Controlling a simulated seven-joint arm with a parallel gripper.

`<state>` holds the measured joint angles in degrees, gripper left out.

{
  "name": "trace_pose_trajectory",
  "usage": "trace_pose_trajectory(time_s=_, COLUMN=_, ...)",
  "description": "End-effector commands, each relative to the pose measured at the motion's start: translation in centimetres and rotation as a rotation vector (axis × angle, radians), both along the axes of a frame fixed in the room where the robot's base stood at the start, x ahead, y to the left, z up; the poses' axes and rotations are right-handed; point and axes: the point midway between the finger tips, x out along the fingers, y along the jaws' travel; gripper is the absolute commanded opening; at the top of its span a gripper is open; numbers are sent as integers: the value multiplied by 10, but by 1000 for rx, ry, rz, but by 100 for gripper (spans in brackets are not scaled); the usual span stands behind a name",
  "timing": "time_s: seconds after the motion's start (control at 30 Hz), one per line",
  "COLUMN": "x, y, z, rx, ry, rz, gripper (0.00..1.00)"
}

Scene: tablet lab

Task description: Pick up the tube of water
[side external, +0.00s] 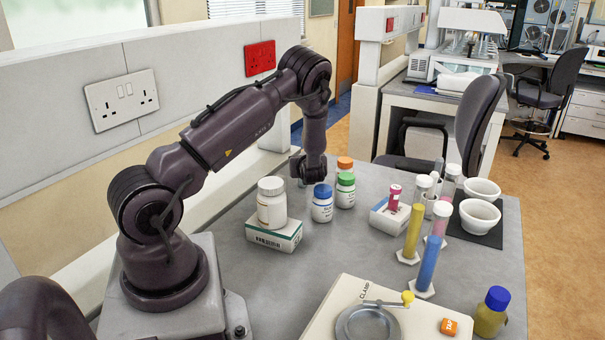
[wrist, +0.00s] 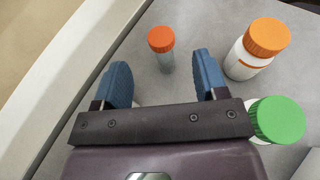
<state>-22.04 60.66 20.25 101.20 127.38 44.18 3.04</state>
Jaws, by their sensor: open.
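A small clear tube with an orange-red cap (wrist: 162,48) stands in the wrist view, just ahead of and between my fingers, apart from both. It looks to hold a clear, greyish content; no label is readable. My gripper (wrist: 160,74) is open and empty, with its blue fingers spread to either side. In the side external view my gripper (side external: 307,180) hangs low over the far side of the grey bench (side external: 290,290), and I cannot make out the small tube there.
An orange-capped white bottle (wrist: 248,52) and a green-capped bottle (wrist: 275,120) stand close right of my gripper. A blue-capped bottle (side external: 322,205) and a large white bottle (side external: 272,203) on a box are nearby. A low wall (wrist: 75,75) runs along the left.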

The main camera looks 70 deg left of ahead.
Motion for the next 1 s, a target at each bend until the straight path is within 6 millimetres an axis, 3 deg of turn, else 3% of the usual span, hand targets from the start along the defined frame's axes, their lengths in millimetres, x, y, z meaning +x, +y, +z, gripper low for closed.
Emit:
trace_pose_trajectory(time_s=0.37, x=3, y=24, z=-15, rx=3, ry=25, rz=-19, gripper=66)
trace_pose_trajectory(time_s=0.7, x=12, y=67, z=-31, rx=3, ry=23, rz=-18, gripper=66)
trace_pose_trajectory(time_s=1.0, x=13, y=71, z=-32, rx=2, ry=23, rz=-19, gripper=66)
